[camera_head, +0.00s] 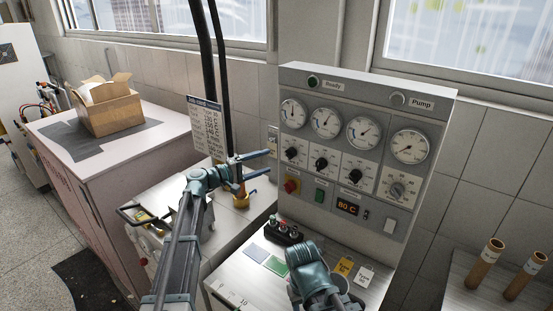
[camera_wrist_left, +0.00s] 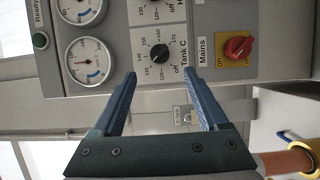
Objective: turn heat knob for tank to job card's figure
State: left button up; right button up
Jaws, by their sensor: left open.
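The control panel (camera_head: 365,110) stands against the wall, with a row of dark heat knobs below its gauges. The leftmost knob (camera_head: 291,153) shows in the left wrist view as the dial marked Tank C (camera_wrist_left: 159,53), with a printed scale and an off mark; its exact setting is too small to read. My left gripper (camera_head: 266,162) is open and empty, left of the panel. In the left wrist view its fingertips (camera_wrist_left: 158,73) lie to either side of this knob, apart from it. My right arm's jaws are not visible.
The red Mains switch (camera_wrist_left: 238,47) sits below the Tank C knob. A display (camera_head: 347,208) reads about 80 C. Coloured cards and a dark block (camera_head: 283,230) lie on the bench. Tubes (camera_head: 487,262) stand at right.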

pick_arm(q)
jog(key=shift+v, duration=2.05)
jog(key=s+d+f+m+g+y+b, duration=0.1)
jog(key=s+d+f+m+g+y, duration=0.25)
jog(key=s+d+f, duration=0.55)
jog(key=s+d+f+m+g+y, duration=0.3)
jog(key=s+d+f+g, duration=0.15)
jog(key=s+f, duration=0.5)
jog(key=s+a+f+m+g+y, duration=0.1)
jog(key=s+a+y, duration=0.3)
jog(key=s, duration=0.5)
jog(key=s+a+f+m+g+y+b, duration=0.1)
jog(key=s+a+f+m+y, duration=0.2)
jog(key=s+y, duration=0.3)
jog(key=s+a+f, duration=0.1)
jog(key=s, duration=0.2)
jog(key=shift+f, duration=0.2)
jog(key=shift+d, duration=0.1)
